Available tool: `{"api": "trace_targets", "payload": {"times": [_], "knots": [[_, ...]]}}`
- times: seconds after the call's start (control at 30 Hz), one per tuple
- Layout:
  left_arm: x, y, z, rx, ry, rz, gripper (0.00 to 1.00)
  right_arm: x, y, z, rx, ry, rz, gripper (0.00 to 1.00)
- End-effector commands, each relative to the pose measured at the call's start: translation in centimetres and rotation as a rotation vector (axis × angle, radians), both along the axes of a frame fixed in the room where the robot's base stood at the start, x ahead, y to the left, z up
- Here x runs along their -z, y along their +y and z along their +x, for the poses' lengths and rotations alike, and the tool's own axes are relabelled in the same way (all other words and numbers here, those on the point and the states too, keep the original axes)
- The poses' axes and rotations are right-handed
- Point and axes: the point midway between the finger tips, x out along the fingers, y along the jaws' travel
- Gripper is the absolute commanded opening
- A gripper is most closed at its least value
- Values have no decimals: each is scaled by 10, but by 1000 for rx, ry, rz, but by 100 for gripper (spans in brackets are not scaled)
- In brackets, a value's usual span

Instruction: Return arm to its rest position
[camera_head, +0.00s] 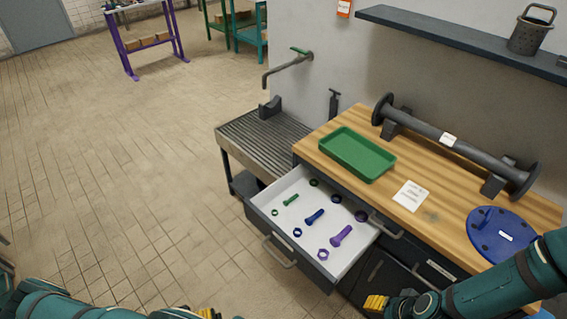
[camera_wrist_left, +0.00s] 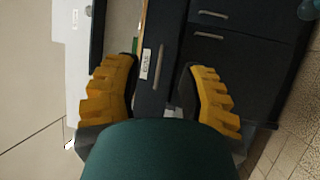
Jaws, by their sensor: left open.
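My left arm comes in at the bottom left of the head view, with its yellow gripper (camera_head: 207,313) at the lower edge, mostly cut off. In the left wrist view the two yellow fingers of this gripper (camera_wrist_left: 160,82) stand wide apart with nothing between them. A dark cabinet front with a handle and a label shows beyond them. My right arm comes in from the right, in front of the workbench. The yellow fingers of my right gripper (camera_head: 376,303) are near the lower cabinet front, and their gap is not clear.
An open drawer (camera_head: 345,266) holds green, blue and purple bolts and nuts. The wooden bench top (camera_head: 437,222) carries a green tray (camera_head: 357,153), a flanged pipe (camera_head: 450,140) and a blue disc (camera_head: 503,236). A slatted metal table (camera_head: 265,137) stands beside it. The tiled floor at left is free.

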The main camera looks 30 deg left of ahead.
Motion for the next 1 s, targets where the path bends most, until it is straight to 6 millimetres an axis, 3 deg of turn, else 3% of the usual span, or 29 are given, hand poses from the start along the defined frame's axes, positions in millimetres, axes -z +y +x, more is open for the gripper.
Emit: {"api": "trace_targets", "payload": {"times": [0.37,0.6,0.8,1.0], "knots": [[0,-56,41,432,309,102,41,0,0,0,0,-1,0,47],[-3,-94,62,705,582,362,41,0,0,1,0,-1,0,47],[-10,-115,83,784,735,660,41,0,0,1,0,-1,0,47],[-29,-133,113,724,778,956,41,0,0,1,0,-1,0,47]]}}
